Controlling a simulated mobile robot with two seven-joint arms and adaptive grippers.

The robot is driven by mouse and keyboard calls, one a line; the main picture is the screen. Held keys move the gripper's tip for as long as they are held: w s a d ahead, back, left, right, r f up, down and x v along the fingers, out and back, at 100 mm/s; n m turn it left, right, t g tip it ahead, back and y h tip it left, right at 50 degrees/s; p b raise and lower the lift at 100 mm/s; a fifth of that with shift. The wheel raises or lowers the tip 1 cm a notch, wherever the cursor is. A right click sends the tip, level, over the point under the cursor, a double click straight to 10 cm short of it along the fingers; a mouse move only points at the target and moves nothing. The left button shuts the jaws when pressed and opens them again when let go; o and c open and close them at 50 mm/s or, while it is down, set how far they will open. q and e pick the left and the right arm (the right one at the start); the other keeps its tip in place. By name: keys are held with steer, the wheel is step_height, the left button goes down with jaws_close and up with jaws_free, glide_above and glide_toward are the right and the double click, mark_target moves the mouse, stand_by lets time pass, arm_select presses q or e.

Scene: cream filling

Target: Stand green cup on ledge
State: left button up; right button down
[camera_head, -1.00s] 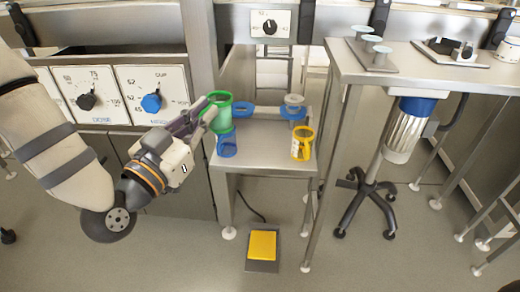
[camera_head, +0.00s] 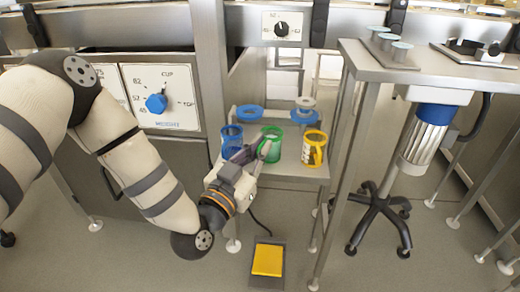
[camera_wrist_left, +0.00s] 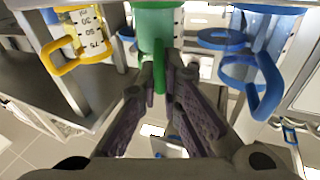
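The green cup (camera_head: 275,148) is upright over the small steel ledge (camera_head: 290,178), between the blue cup (camera_head: 231,138) and the yellow cup (camera_head: 313,149). I cannot tell whether its base touches the ledge. My left gripper (camera_head: 262,150) is at the cup's near side. In the left wrist view the green cup (camera_wrist_left: 157,28) is straight ahead, with its handle between my closed fingertips (camera_wrist_left: 160,78). The fingers and wrist partly hide the cup in the head view. My right gripper is not in view.
Blue rings (camera_head: 249,113) lie behind the cups. In the left wrist view, the yellow cup (camera_wrist_left: 82,30) is left and the blue cup (camera_wrist_left: 262,50) right, both close by. A higher steel table (camera_head: 375,72) stands to the right. A yellow pedal (camera_head: 268,260) is on the floor.

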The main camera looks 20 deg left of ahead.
arm_select(q)
steer(key=o, duration=0.4)
steer(key=shift+s, duration=0.1)
